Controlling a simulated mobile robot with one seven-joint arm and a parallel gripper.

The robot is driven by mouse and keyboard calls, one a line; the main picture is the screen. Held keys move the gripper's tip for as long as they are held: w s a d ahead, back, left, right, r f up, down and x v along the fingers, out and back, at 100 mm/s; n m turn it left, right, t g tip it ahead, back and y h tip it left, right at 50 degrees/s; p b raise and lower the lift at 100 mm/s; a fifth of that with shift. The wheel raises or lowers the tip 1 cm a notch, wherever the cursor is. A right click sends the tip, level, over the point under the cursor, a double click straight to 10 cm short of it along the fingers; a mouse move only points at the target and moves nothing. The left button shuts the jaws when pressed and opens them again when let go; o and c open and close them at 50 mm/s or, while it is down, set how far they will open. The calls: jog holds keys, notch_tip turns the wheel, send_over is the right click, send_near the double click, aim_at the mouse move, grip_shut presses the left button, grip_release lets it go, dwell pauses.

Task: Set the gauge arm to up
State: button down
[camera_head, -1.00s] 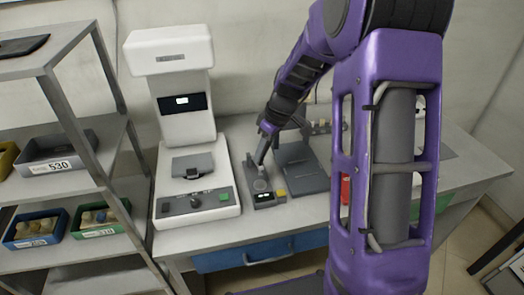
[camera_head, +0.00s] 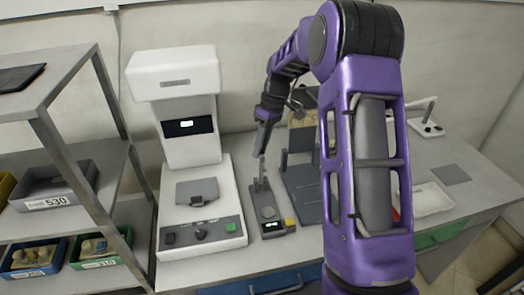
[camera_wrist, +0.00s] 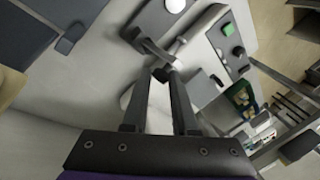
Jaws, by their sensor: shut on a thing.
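The gauge (camera_head: 268,212) is a small dark grey device with a round disc and a yellow button, on the bench right of the white machine. Its thin grey gauge arm (camera_head: 262,170) stands about upright at the back of the device. My gripper (camera_head: 262,151) comes down from above, with its fingertips at the top of the arm. In the wrist view the fingers (camera_wrist: 164,74) come together at the tips on the gauge arm (camera_wrist: 155,48). The fingertips hide part of the arm.
The white machine (camera_head: 190,140) with a green button stands close on the left. A dark grey stand (camera_head: 302,180) is close on the right. A shelf rack (camera_head: 75,150) with bins is at far left. A white tray (camera_head: 430,200) lies at right.

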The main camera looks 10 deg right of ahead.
jog(key=shift+w+d+f+g, duration=0.3)
jog(key=shift+w+d+g, duration=0.15)
jog(key=shift+w+g, duration=0.15)
jog(key=c, duration=0.7)
grip_release()
jog(key=shift+w+d, duration=0.1)
jog(key=shift+w, duration=0.05)
jog(key=shift+r, duration=0.1)
jog(key=shift+a, duration=0.2)
jog(key=shift+v, duration=8.7)
